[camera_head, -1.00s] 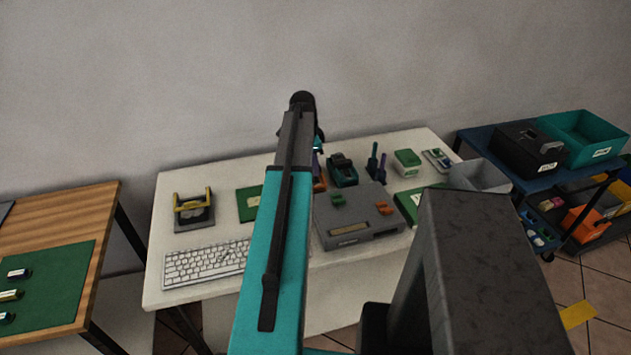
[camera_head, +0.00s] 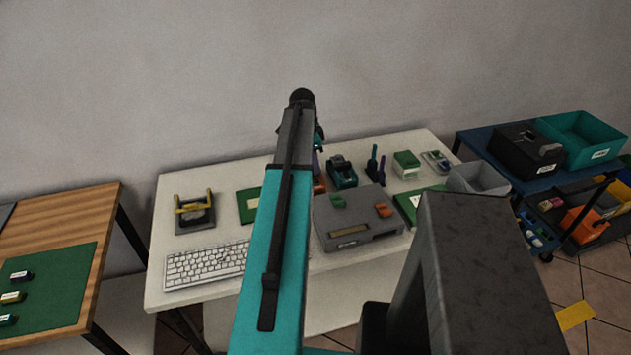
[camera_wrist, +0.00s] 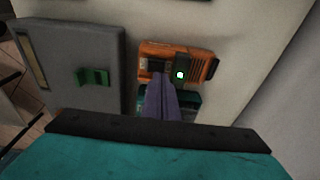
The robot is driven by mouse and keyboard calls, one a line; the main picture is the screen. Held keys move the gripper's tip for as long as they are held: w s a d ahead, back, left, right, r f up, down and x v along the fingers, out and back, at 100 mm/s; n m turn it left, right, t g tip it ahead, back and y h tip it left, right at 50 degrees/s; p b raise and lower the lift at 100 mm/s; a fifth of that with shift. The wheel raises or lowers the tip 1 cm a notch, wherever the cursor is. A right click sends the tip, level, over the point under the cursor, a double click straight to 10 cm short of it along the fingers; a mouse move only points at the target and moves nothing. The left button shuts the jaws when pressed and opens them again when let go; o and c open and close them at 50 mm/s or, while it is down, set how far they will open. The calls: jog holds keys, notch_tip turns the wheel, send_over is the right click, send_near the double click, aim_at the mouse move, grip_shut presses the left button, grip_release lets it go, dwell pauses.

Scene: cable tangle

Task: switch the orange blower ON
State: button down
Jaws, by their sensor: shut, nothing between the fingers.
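The orange blower (camera_wrist: 203,67) lies on the white table in the wrist view. It has dark slots on one side, a dark knob at its right end and a dark recessed patch (camera_wrist: 158,65) at its left. A small green lamp (camera_wrist: 181,75) with a bright centre glows on it. My gripper (camera_wrist: 159,76) is shut and empty, its purple fingertips over the blower's near left part beside the dark patch. I cannot tell whether they touch it. In the head view only a sliver of the blower (camera_head: 319,185) shows beside my arm.
A grey box (camera_head: 345,222) with green and orange switches stands close by the blower. A teal device (camera_head: 342,172) sits on its other side. A keyboard (camera_head: 205,266) and a yellow-handled device (camera_head: 194,212) are at the left of the white table (camera_head: 240,290).

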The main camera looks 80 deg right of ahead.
aim_at(315, 178)
jog(key=shift+r+p, duration=1.3)
jog(key=shift+r, duration=1.1)
jog(key=shift+r, duration=0.1)
